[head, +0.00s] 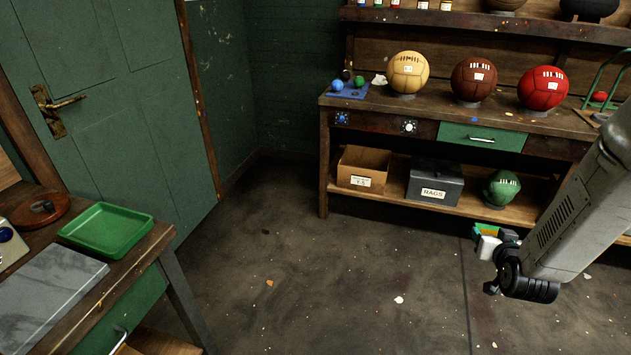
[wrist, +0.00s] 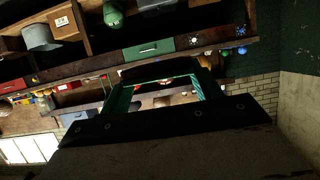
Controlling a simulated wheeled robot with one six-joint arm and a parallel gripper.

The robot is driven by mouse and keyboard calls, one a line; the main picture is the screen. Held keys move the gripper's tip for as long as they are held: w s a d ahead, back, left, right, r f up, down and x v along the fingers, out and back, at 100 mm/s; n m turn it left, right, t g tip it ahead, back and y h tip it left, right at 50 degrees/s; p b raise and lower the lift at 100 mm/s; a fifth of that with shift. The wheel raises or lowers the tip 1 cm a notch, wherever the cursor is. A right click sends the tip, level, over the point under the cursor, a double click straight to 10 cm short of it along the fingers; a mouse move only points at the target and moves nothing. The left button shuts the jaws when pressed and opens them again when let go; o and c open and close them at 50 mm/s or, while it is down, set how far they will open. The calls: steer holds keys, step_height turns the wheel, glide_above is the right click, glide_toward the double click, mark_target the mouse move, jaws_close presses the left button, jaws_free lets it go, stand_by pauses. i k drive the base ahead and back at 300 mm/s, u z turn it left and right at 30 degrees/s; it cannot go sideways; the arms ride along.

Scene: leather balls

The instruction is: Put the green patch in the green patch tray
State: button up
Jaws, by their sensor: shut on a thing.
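My gripper (head: 490,242) is at the right of the head view, in the air in front of the shelf bench. It is shut on a small green piece, which I take to be the green patch (head: 485,229), showing at its tip. In the wrist view the gripper (wrist: 160,85) has teal-edged fingers with a dark piece between their tips; its colour is hard to tell there. A green tray (head: 106,229) lies on the left bench, empty, far to the left of the gripper. No label on it can be read.
The left bench (head: 150,240) also holds a grey slab (head: 45,290) and a round brown dish (head: 40,211). The back bench (head: 440,112) carries tan, brown and red balls; a box, a rags bin (head: 435,182) and a green ball are below. Open floor lies between the benches.

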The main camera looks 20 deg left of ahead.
mark_target(116, 235)
steer(key=u, duration=0.4)
steer(key=i, duration=0.6)
steer(key=u, duration=0.6)
